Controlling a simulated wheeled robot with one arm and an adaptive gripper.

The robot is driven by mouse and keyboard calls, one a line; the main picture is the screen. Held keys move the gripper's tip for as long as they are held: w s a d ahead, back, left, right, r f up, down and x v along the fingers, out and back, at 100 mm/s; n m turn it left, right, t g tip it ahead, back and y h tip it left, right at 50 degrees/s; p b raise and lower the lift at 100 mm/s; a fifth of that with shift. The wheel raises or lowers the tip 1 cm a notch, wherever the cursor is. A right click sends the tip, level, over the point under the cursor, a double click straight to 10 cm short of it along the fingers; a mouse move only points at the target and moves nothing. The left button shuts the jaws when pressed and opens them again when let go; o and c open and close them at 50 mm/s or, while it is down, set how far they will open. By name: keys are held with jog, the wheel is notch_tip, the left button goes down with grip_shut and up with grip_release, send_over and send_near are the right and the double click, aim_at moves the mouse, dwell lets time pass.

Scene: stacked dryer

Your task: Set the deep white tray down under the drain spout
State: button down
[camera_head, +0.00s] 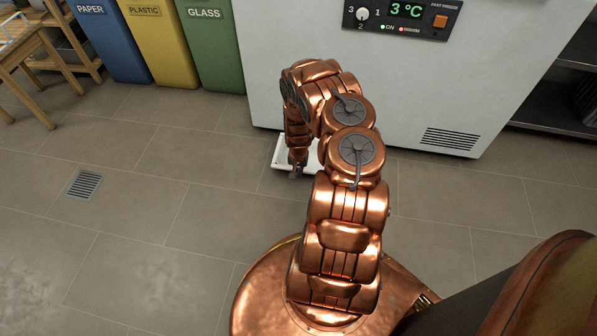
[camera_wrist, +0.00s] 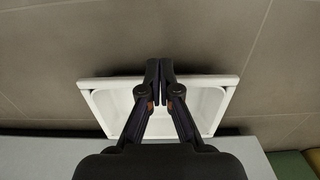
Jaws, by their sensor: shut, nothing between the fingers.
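The deep white tray (camera_head: 281,153) lies on the tiled floor at the foot of the white appliance (camera_head: 440,90). My arm hides much of it in the head view. In the wrist view the tray (camera_wrist: 108,97) sits upright, close to the appliance's edge (camera_wrist: 250,150); whether they touch I cannot tell. My gripper (camera_head: 296,170) is by the tray's near side in the head view. In the wrist view my gripper (camera_wrist: 159,66) is shut and empty, its fingertips together across the tray's rim in the picture. The drain spout cannot be made out in either view.
Blue (camera_head: 112,45), yellow (camera_head: 160,45) and green (camera_head: 212,50) bins stand left of the appliance. A wooden stool (camera_head: 30,70) is at far left, a dark shelf (camera_head: 555,118) at right. A floor grate (camera_head: 85,184) lies left; the floor around it is clear.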

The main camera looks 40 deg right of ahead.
notch_tip(320, 180, down, 8)
jog(key=b, duration=0.4)
jog(key=shift+r, duration=0.1)
jog(key=shift+w+d+r+b, duration=0.2)
jog(key=shift+w+d, duration=0.1)
jog(key=shift+d, duration=0.2)
jog(key=shift+w+d+r+b, duration=0.2)
jog(key=shift+w+d, duration=0.1)
jog(key=shift+d, duration=0.15)
jog(key=shift+w+d+r+b, duration=0.1)
jog(key=shift+w+d+b, duration=0.25)
jog(key=shift+w+d, duration=0.3)
jog(key=shift+s, duration=0.1)
jog(key=shift+d, duration=0.15)
jog(key=shift+w+d+b, duration=0.3)
jog(key=shift+w+d, duration=0.4)
jog(key=shift+w, duration=0.05)
jog(key=shift+w+d, duration=0.15)
jog(key=shift+d, duration=0.3)
